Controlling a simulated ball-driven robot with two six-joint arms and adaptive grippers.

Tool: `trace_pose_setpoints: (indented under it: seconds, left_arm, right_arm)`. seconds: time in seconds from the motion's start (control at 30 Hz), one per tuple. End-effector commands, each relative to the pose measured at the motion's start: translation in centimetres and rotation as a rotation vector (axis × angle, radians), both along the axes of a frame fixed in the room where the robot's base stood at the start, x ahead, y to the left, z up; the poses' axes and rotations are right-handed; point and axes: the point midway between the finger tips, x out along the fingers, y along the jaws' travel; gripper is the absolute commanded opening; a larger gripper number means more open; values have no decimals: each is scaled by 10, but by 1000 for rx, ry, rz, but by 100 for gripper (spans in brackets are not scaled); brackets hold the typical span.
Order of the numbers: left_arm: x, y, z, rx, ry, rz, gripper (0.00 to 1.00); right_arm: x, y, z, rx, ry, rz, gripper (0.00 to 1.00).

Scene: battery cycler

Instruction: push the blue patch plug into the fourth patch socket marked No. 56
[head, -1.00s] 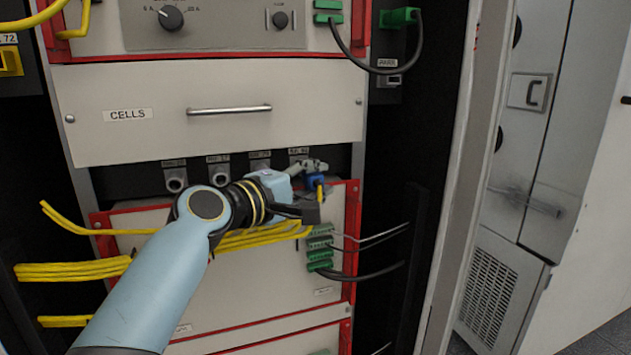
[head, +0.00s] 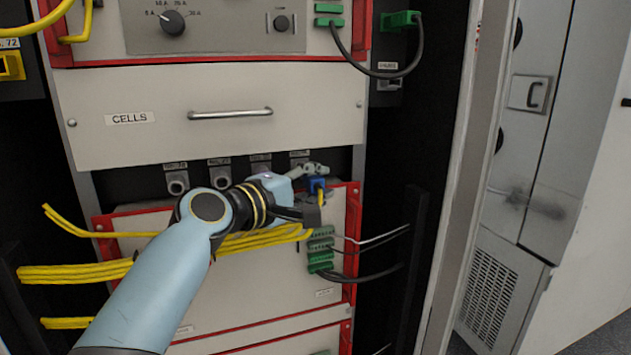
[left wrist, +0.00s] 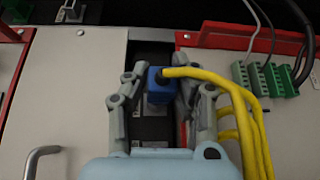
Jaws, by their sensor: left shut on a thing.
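The blue patch plug (head: 316,184) with its yellow cable is held between the fingers of my left gripper (head: 318,188). In the left wrist view the blue plug (left wrist: 160,86) sits between the two grey fingers of my left gripper (left wrist: 161,98), its yellow cable leading off to the right. The row of patch sockets, with one socket (head: 220,175) plainly visible, lies under the CELLS drawer. The fourth socket, under the rightmost label (head: 299,154), is hidden behind my gripper. Whether the plug touches it cannot be told. My right gripper is not in view.
The CELLS drawer (head: 235,128) with its bar handle (head: 230,113) is just above the sockets. Yellow cables (head: 75,272) run across the lower panel (head: 260,285). Green connectors (head: 320,250) with black leads sit below right. Dark open space lies right of the panel.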

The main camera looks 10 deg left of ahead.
Motion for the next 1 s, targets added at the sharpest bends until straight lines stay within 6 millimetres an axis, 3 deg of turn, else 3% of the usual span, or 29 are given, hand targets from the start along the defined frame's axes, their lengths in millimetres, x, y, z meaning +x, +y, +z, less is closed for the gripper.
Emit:
trace_pose_setpoints:
  seconds: [1.0]
  left_arm:
    - [13,7,0,0,-1,-1,6]
  right_arm:
    - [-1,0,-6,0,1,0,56]
